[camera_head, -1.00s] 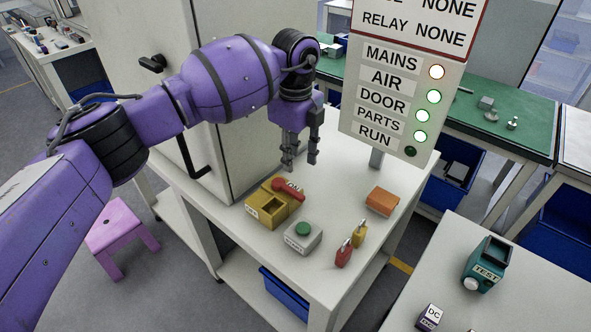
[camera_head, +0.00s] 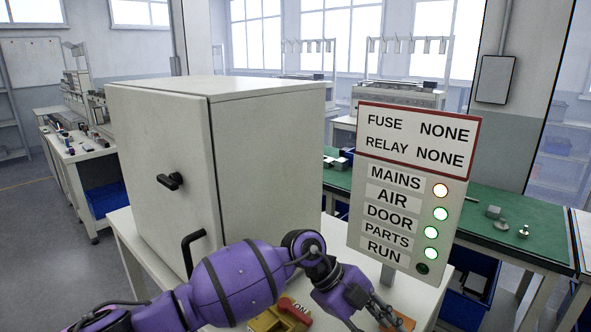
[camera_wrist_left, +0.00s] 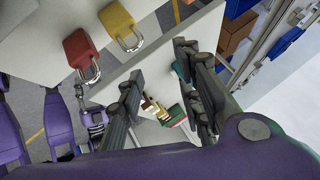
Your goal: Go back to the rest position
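My left gripper (camera_head: 378,312) is low in the head view, over the table in front of the status panel (camera_head: 408,185). It also shows in the left wrist view (camera_wrist_left: 160,92), its fingers apart with nothing between them. The yellow switch box (camera_head: 265,322) with its red handle (camera_head: 295,309), marked ON, is partly hidden at the bottom edge. In the left wrist view, a red padlock (camera_wrist_left: 80,50) and a yellow padlock (camera_wrist_left: 120,24) lie on the table. What looks like my right gripper (camera_wrist_left: 94,120) shows small there; its fingers are unclear.
A grey cabinet (camera_head: 265,150) with a closed door stands left of the panel. MAINS is lit amber; AIR, DOOR and PARTS are green; RUN is dark. A green-topped bench (camera_head: 520,235) is behind at right. An orange block (camera_head: 404,322) shows beside my left gripper.

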